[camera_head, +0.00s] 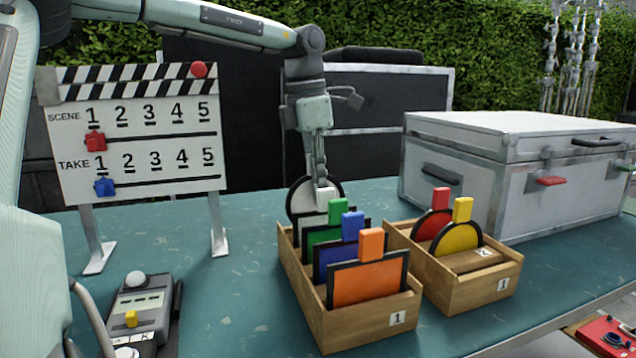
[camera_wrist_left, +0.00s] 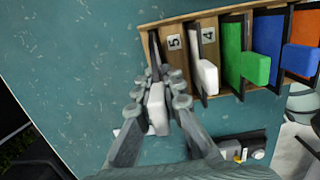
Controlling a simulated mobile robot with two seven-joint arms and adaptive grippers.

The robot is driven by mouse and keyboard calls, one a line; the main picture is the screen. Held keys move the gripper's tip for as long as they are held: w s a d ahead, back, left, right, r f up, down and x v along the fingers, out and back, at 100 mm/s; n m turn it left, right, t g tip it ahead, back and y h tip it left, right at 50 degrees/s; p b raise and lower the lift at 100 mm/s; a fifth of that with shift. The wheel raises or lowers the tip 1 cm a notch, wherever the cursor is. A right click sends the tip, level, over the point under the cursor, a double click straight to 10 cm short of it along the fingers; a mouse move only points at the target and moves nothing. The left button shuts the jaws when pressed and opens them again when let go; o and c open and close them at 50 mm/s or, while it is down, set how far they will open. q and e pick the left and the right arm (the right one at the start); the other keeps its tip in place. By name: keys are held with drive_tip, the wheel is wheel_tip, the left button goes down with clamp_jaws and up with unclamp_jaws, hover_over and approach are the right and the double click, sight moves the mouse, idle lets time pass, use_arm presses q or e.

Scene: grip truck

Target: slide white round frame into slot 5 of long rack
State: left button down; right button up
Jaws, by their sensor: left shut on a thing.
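My left gripper (camera_head: 318,178) points down at the far end of the long rack (camera_head: 345,340), shut on the white tab of the white round frame (camera_head: 301,197). In the left wrist view the gripper (camera_wrist_left: 160,92) grips this white tab (camera_wrist_left: 157,112) beside the label 5 (camera_wrist_left: 173,42). The frame has a dark rim and stands roughly upright at the rack's end. Its lower part is hidden, so I cannot tell whether it is inside slot 5. My right gripper is not in view.
A white-tabbed frame (camera_wrist_left: 205,76) and green (camera_head: 325,236), blue (camera_head: 335,262) and orange (camera_head: 368,284) frames fill the long rack nearer me. A shorter rack (camera_head: 470,300) stands right, a metal case (camera_head: 520,180) behind it, a clapperboard (camera_head: 140,140) left.

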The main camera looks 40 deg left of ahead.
use_arm(q)
drive_tip(key=shift+f+b, duration=1.45)
drive_tip(key=shift+f, duration=1)
drive_tip(key=c, duration=1.6)
unclamp_jaws()
drive_tip(key=shift+r, duration=0.1)
drive_tip(key=r, duration=0.4)
drive_tip(key=s+r, duration=0.1)
drive_tip(key=r, duration=0.7)
drive_tip(key=shift+s+a, duration=0.2)
drive_tip(key=shift+a, duration=0.1)
drive_tip(key=shift+f, duration=0.15)
